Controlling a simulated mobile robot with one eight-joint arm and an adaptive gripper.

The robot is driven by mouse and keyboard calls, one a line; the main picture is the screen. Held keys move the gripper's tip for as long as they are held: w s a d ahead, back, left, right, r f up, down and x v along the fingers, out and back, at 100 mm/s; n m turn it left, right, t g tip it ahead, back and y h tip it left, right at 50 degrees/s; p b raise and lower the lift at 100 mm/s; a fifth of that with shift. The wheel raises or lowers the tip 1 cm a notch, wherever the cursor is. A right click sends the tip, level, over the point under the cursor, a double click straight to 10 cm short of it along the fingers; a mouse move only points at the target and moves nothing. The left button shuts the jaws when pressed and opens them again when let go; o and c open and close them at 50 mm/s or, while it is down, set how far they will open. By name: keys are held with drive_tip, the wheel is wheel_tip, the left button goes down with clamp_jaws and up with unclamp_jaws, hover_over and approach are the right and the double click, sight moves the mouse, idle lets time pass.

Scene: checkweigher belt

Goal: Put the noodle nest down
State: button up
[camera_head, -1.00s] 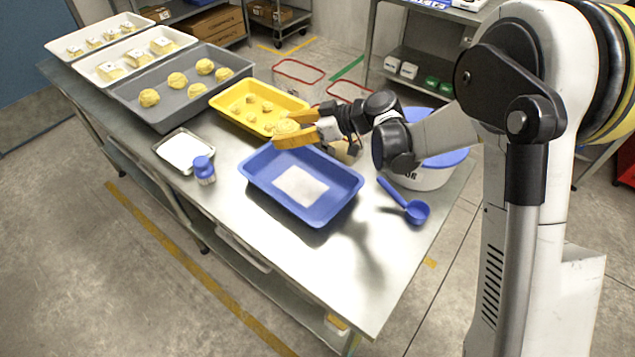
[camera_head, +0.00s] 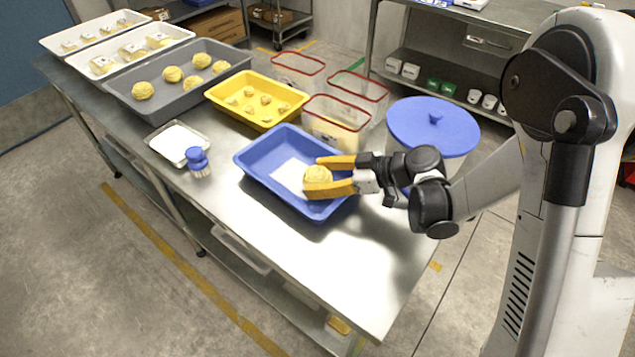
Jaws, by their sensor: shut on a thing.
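The noodle nest (camera_head: 318,174) is a pale yellow round bundle. My gripper (camera_head: 322,178) has two yellow-orange fingers, shut on the nest from either side. The gripper reaches in from the right, over the right part of the blue tray (camera_head: 262,150). A white sheet (camera_head: 290,175) lies on the tray's floor, just left of the nest. I cannot tell whether the nest touches the tray floor.
A yellow tray (camera_head: 227,96) with small nests stands behind, and a grey tray (camera_head: 131,105) with larger nests is further left. A small metal tray (camera_head: 178,142), a blue-topped brush (camera_head: 197,162), red-rimmed clear containers (camera_head: 335,121) and a blue-lidded tub (camera_head: 434,128) stand around. The front table is clear.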

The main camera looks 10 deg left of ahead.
drive_tip(key=shift+f, duration=0.15)
drive_tip(key=shift+f+b, duration=0.55)
drive_tip(key=shift+f, duration=0.05)
drive_tip(key=shift+s, duration=0.1)
drive_tip(key=o, duration=1.2)
drive_tip(key=shift+d+f, duration=0.1)
drive_tip(key=shift+o, duration=0.2)
drive_tip(key=shift+r+p, duration=0.45)
drive_tip(key=shift+p, duration=0.1)
drive_tip(key=p+v, duration=0.4)
drive_tip(key=v, duration=0.8)
drive_tip(key=shift+r, duration=0.3)
